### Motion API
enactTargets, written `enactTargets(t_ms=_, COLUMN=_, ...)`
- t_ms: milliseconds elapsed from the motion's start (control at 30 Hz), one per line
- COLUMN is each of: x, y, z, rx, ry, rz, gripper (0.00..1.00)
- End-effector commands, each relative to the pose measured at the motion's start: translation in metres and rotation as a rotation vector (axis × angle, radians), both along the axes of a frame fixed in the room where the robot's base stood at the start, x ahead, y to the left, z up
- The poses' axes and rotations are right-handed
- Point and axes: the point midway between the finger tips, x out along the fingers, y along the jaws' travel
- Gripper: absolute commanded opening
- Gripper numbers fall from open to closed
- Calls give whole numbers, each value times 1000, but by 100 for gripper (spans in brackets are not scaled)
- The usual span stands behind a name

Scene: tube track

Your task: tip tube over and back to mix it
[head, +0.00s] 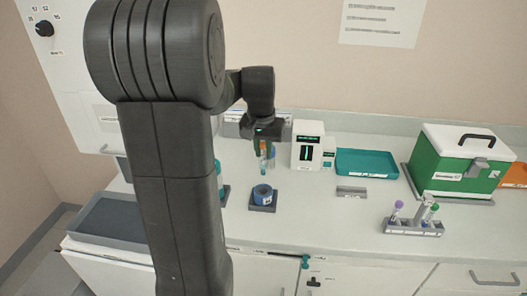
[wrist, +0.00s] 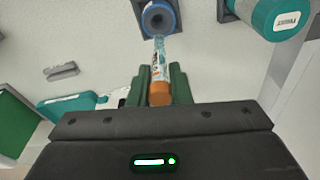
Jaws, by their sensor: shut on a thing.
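My gripper (head: 265,146) is shut on a clear tube with an orange cap (wrist: 159,94), which sits between the green fingers (wrist: 161,85) in the wrist view. In the head view the tube (head: 268,163) hangs about upright, cap end up, with its lower part below the fingers. A blue round holder with a dark opening (head: 262,194) stands on a dark square base below the tube; it also shows in the wrist view (wrist: 160,18). The tube appears clear of the holder, above and a little behind it.
A grey rack (head: 412,228) with capped tubes stands at right. A white device (head: 307,153), a teal tray (head: 367,162) and a green case (head: 455,168) line the back. A teal jar (wrist: 280,14) stands near the holder. The counter's front middle is clear.

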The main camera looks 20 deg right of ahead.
Motion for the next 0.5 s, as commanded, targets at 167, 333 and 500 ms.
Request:
enactTargets(t_ms=167, x=0, y=0, z=3, rx=0, ry=0, rz=0, gripper=1)
enactTargets(t_ms=333, x=0, y=0, z=24, rx=-1, ry=-1, rz=0, gripper=1)
enactTargets(t_ms=500, x=0, y=0, z=50, rx=-1, ry=-2, rz=0, gripper=1)
